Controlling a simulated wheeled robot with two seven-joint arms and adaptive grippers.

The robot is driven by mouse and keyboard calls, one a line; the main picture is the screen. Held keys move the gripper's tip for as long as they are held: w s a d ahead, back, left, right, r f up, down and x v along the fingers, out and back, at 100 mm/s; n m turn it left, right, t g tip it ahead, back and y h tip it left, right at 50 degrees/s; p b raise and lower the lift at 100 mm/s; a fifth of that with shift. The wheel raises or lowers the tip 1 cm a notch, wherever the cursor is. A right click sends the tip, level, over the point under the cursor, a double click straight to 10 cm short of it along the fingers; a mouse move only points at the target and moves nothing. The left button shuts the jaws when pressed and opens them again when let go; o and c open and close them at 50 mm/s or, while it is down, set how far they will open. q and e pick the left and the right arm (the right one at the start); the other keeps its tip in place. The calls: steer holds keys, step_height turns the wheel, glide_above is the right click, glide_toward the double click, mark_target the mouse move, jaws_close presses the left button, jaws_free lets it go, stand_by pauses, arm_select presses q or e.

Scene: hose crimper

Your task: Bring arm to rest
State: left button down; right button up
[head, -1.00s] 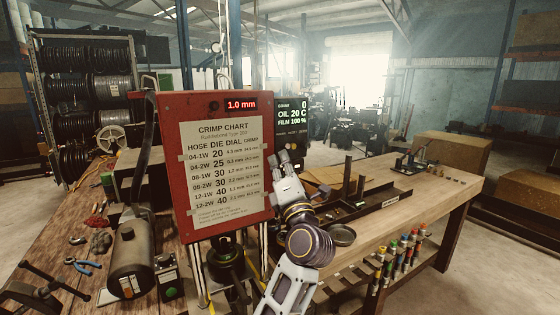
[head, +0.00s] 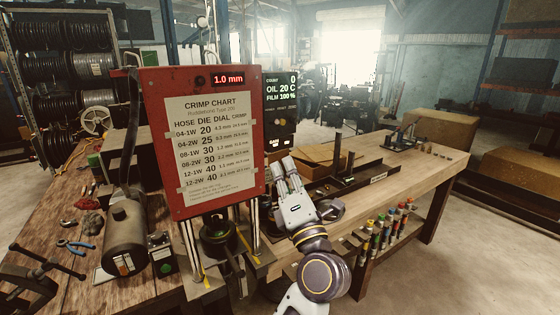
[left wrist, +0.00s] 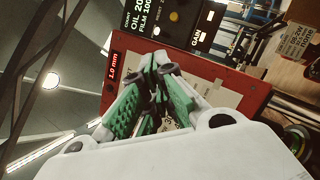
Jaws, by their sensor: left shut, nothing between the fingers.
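My left gripper (head: 291,164) is raised in front of the bench, just right of the red crimper panel (head: 152,150) in the head view. Its fingers point up and away from me, and it looks empty. In the left wrist view the green-padded fingers (left wrist: 158,62) are closed together at the tips. The red panel (left wrist: 262,100) shows behind them, with its 1.0 mm readout (left wrist: 113,68). The panel carries a crimp chart (head: 213,145). My right gripper is not in view.
A wooden bench (head: 425,175) runs to the right, with a dark tray (head: 355,182) and a round dish (head: 330,209) near my gripper. Colored markers (head: 385,232) line the front rack.

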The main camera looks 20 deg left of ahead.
arm_select(q)
steer(key=shift+s+d+f, duration=0.15)
steer(key=shift+s+d, duration=0.1)
steer(key=shift+s, duration=0.05)
steer(key=shift+m+t, duration=0.3)
